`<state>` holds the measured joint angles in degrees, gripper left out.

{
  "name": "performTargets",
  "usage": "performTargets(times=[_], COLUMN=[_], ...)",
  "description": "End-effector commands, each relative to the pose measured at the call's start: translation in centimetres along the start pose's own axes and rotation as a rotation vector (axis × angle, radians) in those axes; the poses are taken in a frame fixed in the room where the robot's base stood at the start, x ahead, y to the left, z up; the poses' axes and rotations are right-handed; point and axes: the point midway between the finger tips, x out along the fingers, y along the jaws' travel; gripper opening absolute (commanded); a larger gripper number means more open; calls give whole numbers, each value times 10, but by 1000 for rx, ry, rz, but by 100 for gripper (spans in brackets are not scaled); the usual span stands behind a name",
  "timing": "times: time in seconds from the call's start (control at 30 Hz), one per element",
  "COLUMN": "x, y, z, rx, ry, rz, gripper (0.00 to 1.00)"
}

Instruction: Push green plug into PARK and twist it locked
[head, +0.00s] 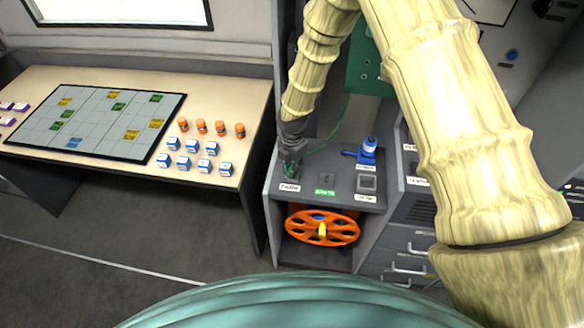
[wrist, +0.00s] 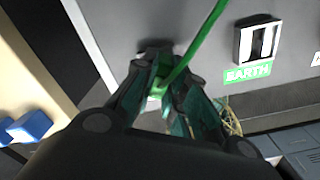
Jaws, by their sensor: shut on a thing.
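My gripper (head: 291,172) points down at the left end of the grey console shelf (head: 312,160). In the wrist view my gripper (wrist: 170,92) is shut on the green plug (wrist: 157,90), which is mostly hidden between the fingers. A green cable (wrist: 195,48) runs up from it, and in the head view on to a green panel. A white label (head: 289,187) lies just in front of the gripper, too small to read surely. The holder under the plug is hidden, so I cannot tell whether the plug is seated or turned.
A socket (wrist: 258,42) with a green EARTH label (wrist: 247,74) is to the right. A blue plug (head: 367,150) stands farther right, behind another square socket (head: 366,183). An orange reel (head: 322,227) sits below the shelf. A table with a map board (head: 95,122) is left.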

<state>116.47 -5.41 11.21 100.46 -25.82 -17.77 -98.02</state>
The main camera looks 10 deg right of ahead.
Motion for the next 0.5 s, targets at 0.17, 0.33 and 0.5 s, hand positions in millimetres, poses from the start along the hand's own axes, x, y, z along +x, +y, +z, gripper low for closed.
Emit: performTargets(times=[0.17, 0.33, 0.5], x=[2, 1, 2], y=[0, 0, 0], z=[-1, -1, -1], rx=[133, 153, 167], ry=[0, 1, 1], rz=[-1, -1, -2], gripper=[0, 0, 0])
